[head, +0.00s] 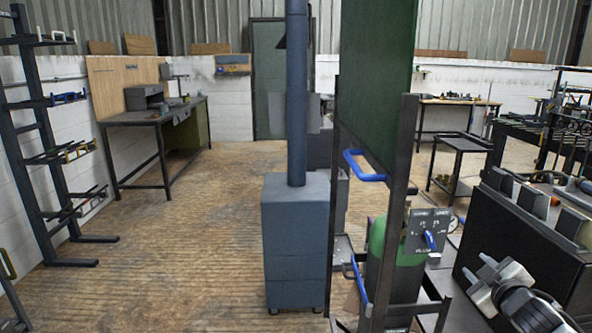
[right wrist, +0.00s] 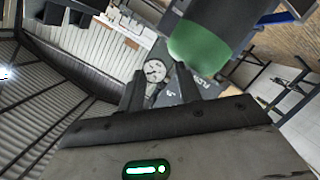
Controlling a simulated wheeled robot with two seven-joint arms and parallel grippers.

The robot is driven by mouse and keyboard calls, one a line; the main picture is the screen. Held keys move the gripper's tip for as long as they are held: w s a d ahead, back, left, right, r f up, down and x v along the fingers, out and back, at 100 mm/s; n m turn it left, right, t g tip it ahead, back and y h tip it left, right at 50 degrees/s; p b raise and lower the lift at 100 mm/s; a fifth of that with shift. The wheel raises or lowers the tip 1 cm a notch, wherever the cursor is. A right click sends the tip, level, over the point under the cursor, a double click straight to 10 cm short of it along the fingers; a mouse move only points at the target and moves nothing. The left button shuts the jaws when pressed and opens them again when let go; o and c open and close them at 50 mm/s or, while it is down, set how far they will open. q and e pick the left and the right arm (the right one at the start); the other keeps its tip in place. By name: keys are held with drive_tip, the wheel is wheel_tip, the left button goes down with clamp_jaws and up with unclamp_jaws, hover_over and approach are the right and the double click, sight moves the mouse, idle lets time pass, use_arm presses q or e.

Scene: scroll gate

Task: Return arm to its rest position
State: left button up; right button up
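My right gripper (head: 486,274) is in the lower right of the head view, in front of a dark cabinet (head: 482,237). Its two fingers stand apart with nothing between them. In the right wrist view the fingers of the right gripper (right wrist: 158,88) also stand apart, and a round white gauge (right wrist: 155,70) shows beyond the gap. A green cylinder (right wrist: 196,46) is just past the fingers there; I see no contact. My left gripper is in neither view.
Left of the right gripper, a cart with dark uprights (head: 393,205) carries a green cylinder (head: 412,266) and a control panel with a blue handle (head: 430,232). A blue-grey stove (head: 294,240) stands mid-floor. A rack (head: 42,150) and workbench (head: 155,118) are left. The floor between is clear.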

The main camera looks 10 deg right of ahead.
drive_tip(key=s+a+f+g+y, duration=0.1)
drive_tip(key=s+a+f+y, duration=0.1)
drive_tip(key=s+a+f, duration=0.45)
drive_tip(key=s+a+f+g+y, duration=0.2)
drive_tip(key=s+a+f, duration=0.2)
drive_tip(key=a+f, duration=0.55)
drive_tip(key=s+a+f+m+g+y, duration=0.1)
drive_tip(key=s+a+f, duration=0.1)
drive_tip(key=s+a, duration=0.5)
drive_tip(key=s+a+f+m+g+y, duration=0.1)
drive_tip(key=s+a+f+m, duration=0.1)
drive_tip(key=s+a, duration=0.6)
drive_tip(key=shift+a+f+m, duration=0.3)
drive_tip(key=shift+a+f, duration=0.25)
drive_tip(key=shift+a, duration=0.35)
drive_tip(key=shift+s, duration=0.1)
